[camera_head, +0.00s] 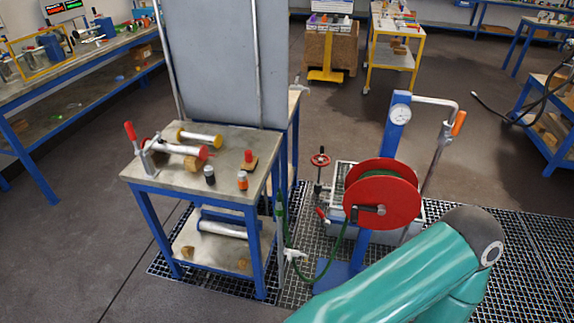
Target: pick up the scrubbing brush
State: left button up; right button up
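I cannot make out a scrubbing brush for certain. A small red-topped piece (249,160) with a brown base stands at the right of the blue-legged table's top (225,180); it is too small to tell what it is. Near it stand a dark small bottle (210,175) and an orange-and-dark one (242,181). A silver cylinder with red ends (182,149) and one with yellow ends (200,139) lie behind, to the left. A teal arm of mine crosses the lower right. Neither of my grippers is in view.
A red hose reel (382,194) on a blue post stands right of the table, with a green hose (338,243) hanging down. A grey panel (215,60) rises behind the table. Floor grating (535,250) lies at the right. Open floor (85,250) is at the left.

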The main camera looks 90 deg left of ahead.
aim_at(249, 164)
jog(key=z, duration=0.6)
jog(key=i, duration=0.15)
jog(key=u, duration=1.85)
jog(key=i, duration=0.25)
jog(key=u, duration=1.8)
jog(key=i, duration=0.15)
jog(key=u, duration=0.75)
jog(key=k, duration=0.6)
jog(key=u, duration=0.45)
jog(key=i, duration=1.65)
jog(key=z, duration=0.5)
